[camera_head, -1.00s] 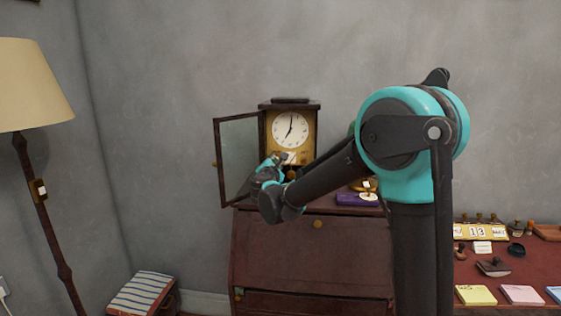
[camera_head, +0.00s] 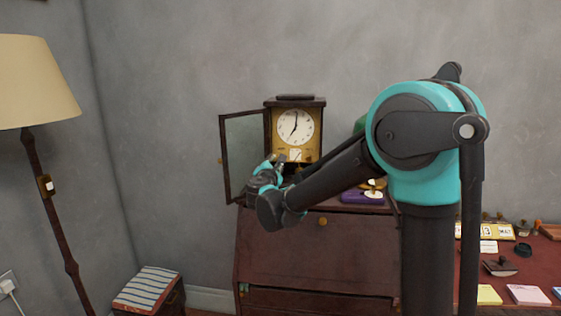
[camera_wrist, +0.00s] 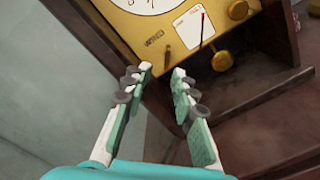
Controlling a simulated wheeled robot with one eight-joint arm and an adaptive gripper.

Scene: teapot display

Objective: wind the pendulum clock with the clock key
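The pendulum clock (camera_head: 295,126) stands on the wooden desk, its white dial facing me and its glass door (camera_head: 245,152) swung open to the left. My gripper (camera_head: 281,158) is in front of the clock's lower part and partly covers it. In the wrist view, my gripper (camera_wrist: 162,70) is open, with nothing seen between its fingers. Its tips are near the gold clock face (camera_wrist: 180,45), by a small dark peg (camera_wrist: 166,53) below the lettering "WIND". I cannot make out the clock key in either view.
The desk (camera_head: 300,255) carries a purple box (camera_head: 362,197) right of the clock. A red table (camera_head: 515,265) with stamps and paper pads is at the right. A floor lamp (camera_head: 45,185) and striped stool (camera_head: 150,288) are at the left.

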